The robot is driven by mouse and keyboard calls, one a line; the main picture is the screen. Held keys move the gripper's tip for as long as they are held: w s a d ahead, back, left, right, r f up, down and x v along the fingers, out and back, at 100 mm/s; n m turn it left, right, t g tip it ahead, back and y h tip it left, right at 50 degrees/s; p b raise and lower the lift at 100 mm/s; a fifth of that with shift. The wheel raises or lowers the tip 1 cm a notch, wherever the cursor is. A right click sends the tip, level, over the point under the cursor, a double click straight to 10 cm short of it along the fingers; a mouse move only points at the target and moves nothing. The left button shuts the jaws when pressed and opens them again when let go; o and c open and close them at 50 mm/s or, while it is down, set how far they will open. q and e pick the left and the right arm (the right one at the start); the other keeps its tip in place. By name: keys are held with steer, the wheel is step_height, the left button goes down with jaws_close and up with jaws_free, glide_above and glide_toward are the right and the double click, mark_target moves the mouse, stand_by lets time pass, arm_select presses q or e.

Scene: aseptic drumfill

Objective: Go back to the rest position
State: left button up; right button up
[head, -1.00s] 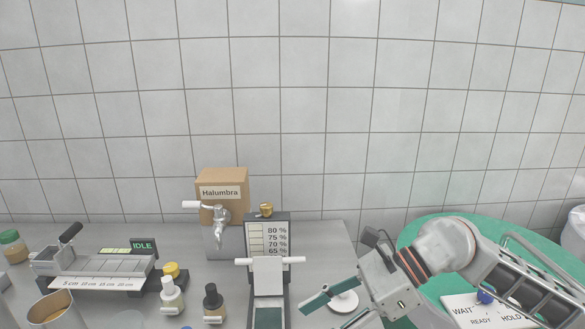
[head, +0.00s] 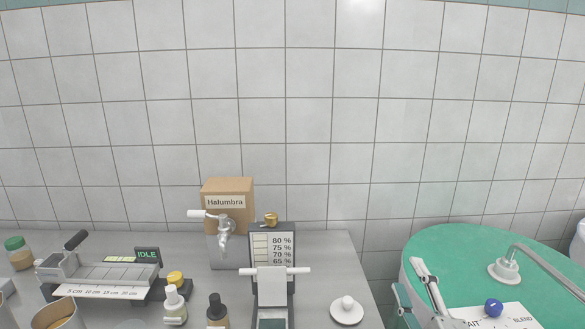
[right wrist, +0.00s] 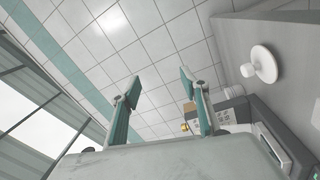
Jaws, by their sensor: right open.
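My right gripper (head: 412,283) shows at the bottom edge of the head view, between the grey counter and the green round table. Its two teal-padded fingers are spread apart with nothing between them. The right wrist view also shows the open right gripper (right wrist: 160,88), with tiled wall behind its fingers. My left gripper is in neither current view.
The grey counter (head: 345,270) holds a white knobbed lid (head: 347,311), a press-like stand with a percent scale (head: 271,249), a Halumbra box (head: 228,189), a tap (head: 223,226), small bottles and a slicer-like device (head: 100,272).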

steer(key=s+d+f+m+g+h, duration=0.35)
steer(key=s+d+f+g, duration=0.3)
steer(key=s+f, duration=0.45)
steer(key=s+d+f+m+g+h, duration=0.2)
steer(key=s+d+f+m+g, duration=0.2)
steer(key=s+d+f+g, duration=0.65)
steer(key=w+a+f+m+t+y, duration=0.3)
steer(key=a+f+t+y, duration=0.5)
steer(key=a+f, duration=0.8)
steer(key=a, duration=0.4)
steer(key=shift+f+t, duration=0.2)
steer(key=shift+t, duration=0.1)
